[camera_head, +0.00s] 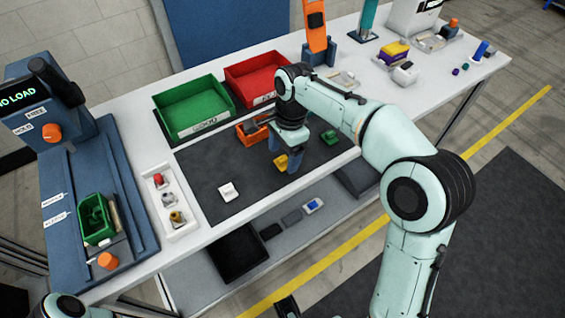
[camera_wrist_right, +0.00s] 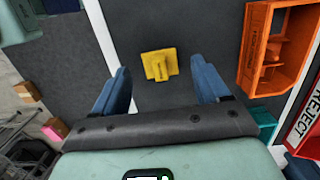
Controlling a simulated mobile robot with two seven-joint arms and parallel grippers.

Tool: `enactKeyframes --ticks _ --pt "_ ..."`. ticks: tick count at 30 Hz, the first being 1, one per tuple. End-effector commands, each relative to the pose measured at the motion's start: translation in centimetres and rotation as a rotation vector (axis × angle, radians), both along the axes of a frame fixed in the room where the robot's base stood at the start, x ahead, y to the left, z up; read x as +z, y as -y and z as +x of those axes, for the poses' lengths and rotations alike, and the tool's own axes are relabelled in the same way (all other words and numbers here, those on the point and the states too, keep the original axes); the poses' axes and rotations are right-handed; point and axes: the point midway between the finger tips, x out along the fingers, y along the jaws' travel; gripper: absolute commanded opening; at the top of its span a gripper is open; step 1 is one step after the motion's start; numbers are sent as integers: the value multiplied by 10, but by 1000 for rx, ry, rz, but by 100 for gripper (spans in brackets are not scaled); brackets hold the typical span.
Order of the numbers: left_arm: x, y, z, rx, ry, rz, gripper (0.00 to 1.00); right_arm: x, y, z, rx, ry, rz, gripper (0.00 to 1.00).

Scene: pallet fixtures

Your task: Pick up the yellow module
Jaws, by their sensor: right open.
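The yellow module (camera_head: 281,161) lies on the dark mat (camera_head: 215,165) near the table's front edge. My right gripper (camera_head: 284,164) is low over the mat at the module, with its blue fingers apart. In the right wrist view, the module (camera_wrist_right: 160,64) shows as a square plate with a raised block. There it lies ahead of the open fingers of my right gripper (camera_wrist_right: 163,80), roughly centred between them. Nothing is held, and I see no contact. My left gripper is not clearly visible.
An orange tray (camera_head: 248,134) stands close behind the gripper, with green (camera_head: 165,103) and red (camera_head: 232,75) bins beyond. A white block (camera_head: 228,191) lies left on the mat. A green part (camera_head: 330,137) lies to the right.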

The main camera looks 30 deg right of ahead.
Motion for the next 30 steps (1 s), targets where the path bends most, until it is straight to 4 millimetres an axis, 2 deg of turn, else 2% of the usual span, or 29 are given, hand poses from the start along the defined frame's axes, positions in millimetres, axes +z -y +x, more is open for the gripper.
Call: enactKeyframes --ticks 1,4,11,12,14,15,17,26,30 --pt "-2 0 1 1 3 0 43 -8 -1 0 0 -2 0 74" --pt "-3 0 1 1 6 0 43 -16 -1 0 0 -1 0 74" --pt "-3 0 2 1 7 1 43 -17 -2 0 0 1 0 74" --pt "-2 0 2 1 7 1 43 -17 -2 0 0 1 0 68" --pt "-2 0 2 1 7 1 43 -17 -2 0 0 1 0 48" --pt "-2 0 2 1 7 1 43 -17 -2 0 0 1 0 35" --pt "-2 0 2 1 7 1 43 -17 -2 0 0 1 0 16" --pt "-2 0 2 1 7 1 43 -16 -2 0 0 1 0 14" --pt "-1 0 1 1 5 1 43 -9 -2 0 1 2 0 14"
